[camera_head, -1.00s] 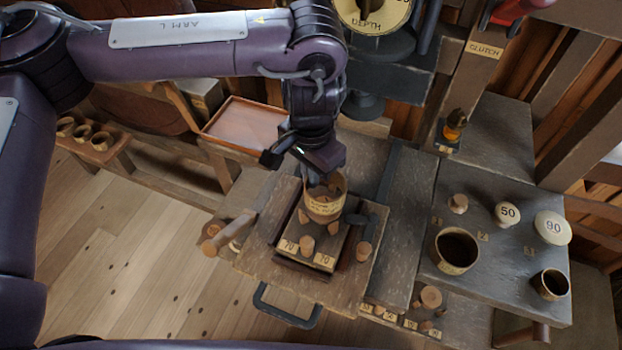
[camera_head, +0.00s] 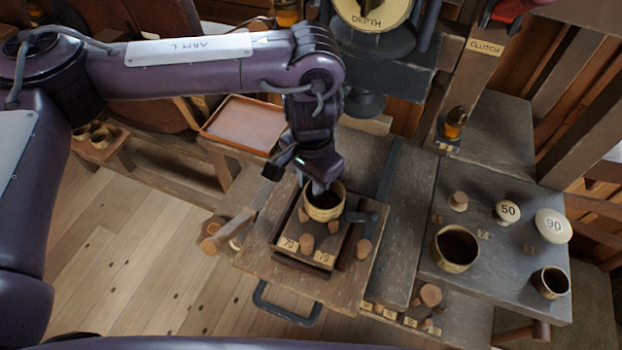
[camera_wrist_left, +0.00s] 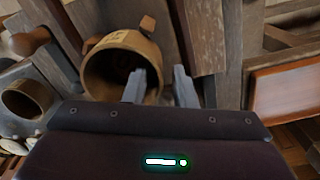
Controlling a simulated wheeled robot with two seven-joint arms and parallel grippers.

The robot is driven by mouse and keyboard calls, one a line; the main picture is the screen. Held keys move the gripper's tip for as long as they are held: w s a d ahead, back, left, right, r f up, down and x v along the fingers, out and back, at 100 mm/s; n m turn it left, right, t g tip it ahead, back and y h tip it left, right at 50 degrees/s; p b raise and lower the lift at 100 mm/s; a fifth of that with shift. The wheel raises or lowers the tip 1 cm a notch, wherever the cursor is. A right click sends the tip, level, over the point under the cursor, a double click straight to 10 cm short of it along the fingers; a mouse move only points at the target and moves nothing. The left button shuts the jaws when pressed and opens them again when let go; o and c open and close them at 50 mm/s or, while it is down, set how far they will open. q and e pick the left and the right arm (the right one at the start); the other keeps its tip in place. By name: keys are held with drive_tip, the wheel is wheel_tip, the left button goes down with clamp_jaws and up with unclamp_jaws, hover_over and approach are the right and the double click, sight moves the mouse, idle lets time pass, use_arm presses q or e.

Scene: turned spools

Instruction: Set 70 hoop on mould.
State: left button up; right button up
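The hoop (camera_head: 323,212), a tan wooden ring with a pale label band, rests among small wooden pegs on the mould (camera_head: 289,246), a dark wooden block with two 70 plates. It looks about level; its underside is hidden. My left gripper (camera_head: 318,188) comes down at the hoop's far rim. In the left wrist view the two grey fingers (camera_wrist_left: 160,88) stand apart, one inside the mouth of the hoop (camera_wrist_left: 122,42) and one outside its wall. The wall lies between them with visible clearance. My right gripper does not show.
A dark lever (camera_head: 361,217) lies beside the hoop. On the right bench are a larger open hoop (camera_head: 455,250), a small cup-like hoop (camera_head: 550,283) and discs marked 50 (camera_head: 507,211) and 90 (camera_head: 553,226). An empty reddish tray (camera_head: 245,123) is behind left.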

use_arm(q)
drive_tip(key=shift+r, duration=0.1)
drive_tip(key=shift+r, duration=0.35)
wheel_tip(320, 180, up, 12)
drive_tip(key=b, duration=0.1)
drive_tip(key=shift+f, duration=0.15)
idle(0.8)
